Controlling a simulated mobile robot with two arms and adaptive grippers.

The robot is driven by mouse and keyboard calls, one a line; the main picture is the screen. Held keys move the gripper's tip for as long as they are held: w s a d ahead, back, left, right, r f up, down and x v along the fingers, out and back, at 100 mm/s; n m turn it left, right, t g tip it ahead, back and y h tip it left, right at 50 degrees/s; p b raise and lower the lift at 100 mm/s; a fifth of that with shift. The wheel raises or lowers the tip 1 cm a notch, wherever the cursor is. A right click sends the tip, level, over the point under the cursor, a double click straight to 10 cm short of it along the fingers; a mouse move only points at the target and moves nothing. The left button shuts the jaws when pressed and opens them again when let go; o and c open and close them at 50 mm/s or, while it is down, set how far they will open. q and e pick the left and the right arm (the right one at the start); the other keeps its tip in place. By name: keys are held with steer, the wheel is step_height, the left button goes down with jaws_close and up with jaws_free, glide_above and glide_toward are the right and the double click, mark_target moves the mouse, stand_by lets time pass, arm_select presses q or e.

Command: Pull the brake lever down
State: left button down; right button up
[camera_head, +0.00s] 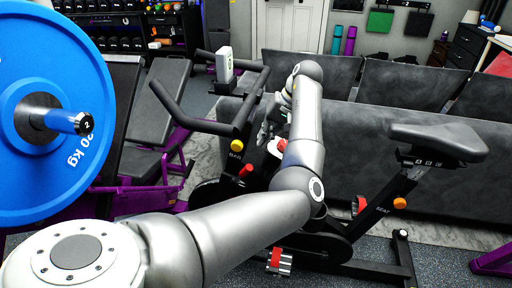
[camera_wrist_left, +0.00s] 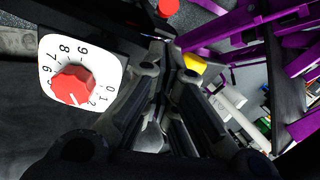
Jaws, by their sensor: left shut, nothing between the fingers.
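A white dial plate with numbers and a red pointed lever knob (camera_wrist_left: 73,85) is at the left of the left wrist view. It is on the exercise bike (camera_head: 340,245), and the white and red dial (camera_head: 277,147) shows partly behind my left arm in the head view. The knob's pointer is near the low numbers. My left gripper (camera_head: 268,130) is at the bike's front frame, beside the dial and below the handlebar. In the left wrist view its fingers (camera_wrist_left: 172,68) are together and empty, right of the dial and apart from the knob. My right gripper is not in view.
A yellow knob (camera_head: 237,146) and a red knob (camera_head: 246,170) are on the bike frame near my gripper. The handlebar (camera_head: 205,125) is above left. The bike seat (camera_head: 436,141) is at the right. A blue weight plate (camera_head: 75,130) fills the left.

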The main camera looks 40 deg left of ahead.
mark_target(244, 174)
arm_select(q)
steer(key=b+x, duration=0.1)
steer(key=x, duration=0.8)
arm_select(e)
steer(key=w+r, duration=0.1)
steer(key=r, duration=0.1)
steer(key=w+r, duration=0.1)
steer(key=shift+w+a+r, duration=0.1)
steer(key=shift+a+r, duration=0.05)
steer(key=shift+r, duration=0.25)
arm_select(q)
steer(key=shift+a+f, duration=0.1)
steer(key=shift+f, duration=0.05)
